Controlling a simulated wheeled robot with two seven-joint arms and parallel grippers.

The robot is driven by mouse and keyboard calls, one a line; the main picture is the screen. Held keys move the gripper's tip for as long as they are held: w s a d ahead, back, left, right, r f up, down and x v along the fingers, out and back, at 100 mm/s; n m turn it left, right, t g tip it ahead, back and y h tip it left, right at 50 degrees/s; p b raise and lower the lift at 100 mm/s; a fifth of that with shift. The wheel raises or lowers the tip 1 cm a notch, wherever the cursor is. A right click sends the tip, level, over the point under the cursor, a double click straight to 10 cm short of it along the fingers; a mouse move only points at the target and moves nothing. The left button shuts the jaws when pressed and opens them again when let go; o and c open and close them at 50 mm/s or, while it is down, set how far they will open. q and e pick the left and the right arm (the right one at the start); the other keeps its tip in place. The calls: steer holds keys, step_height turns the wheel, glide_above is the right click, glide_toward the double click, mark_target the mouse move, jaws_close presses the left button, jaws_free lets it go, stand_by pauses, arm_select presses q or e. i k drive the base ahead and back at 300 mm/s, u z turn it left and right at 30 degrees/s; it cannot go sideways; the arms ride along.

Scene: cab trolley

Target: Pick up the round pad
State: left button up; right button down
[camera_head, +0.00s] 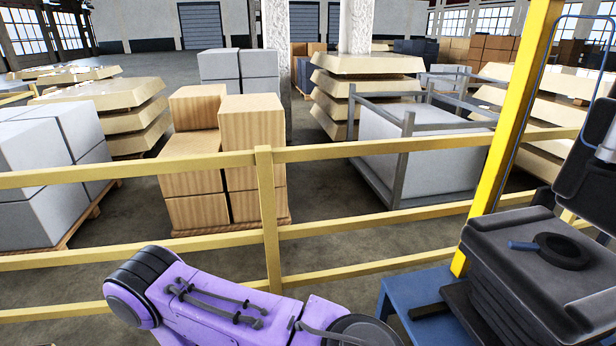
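A dark, round, ring-like piece (563,250), which could be the round pad, lies on top of the grey seat cushion (535,289) at the right. A short blue bar (525,246) touches or lies close to its left side. Neither of my grippers shows in this view, so I cannot tell whether either is open or shut. A purple arm link with black joints and cables crosses the bottom middle; it looks like mine, and its far end runs out of the picture.
A blue metal frame (397,300) stands left of the seat. A yellow post (507,130) rises behind it, and a dark backrest (588,150) stands at the right edge. Yellow railing (268,215) runs across the middle. Beyond it are stacked boxes (251,137) and a grey cage (404,160).

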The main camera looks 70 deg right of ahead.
mark_target(560, 252)
steer(key=z, duration=2.4)
steer(key=i, duration=1.45)
steer(key=z, duration=3)
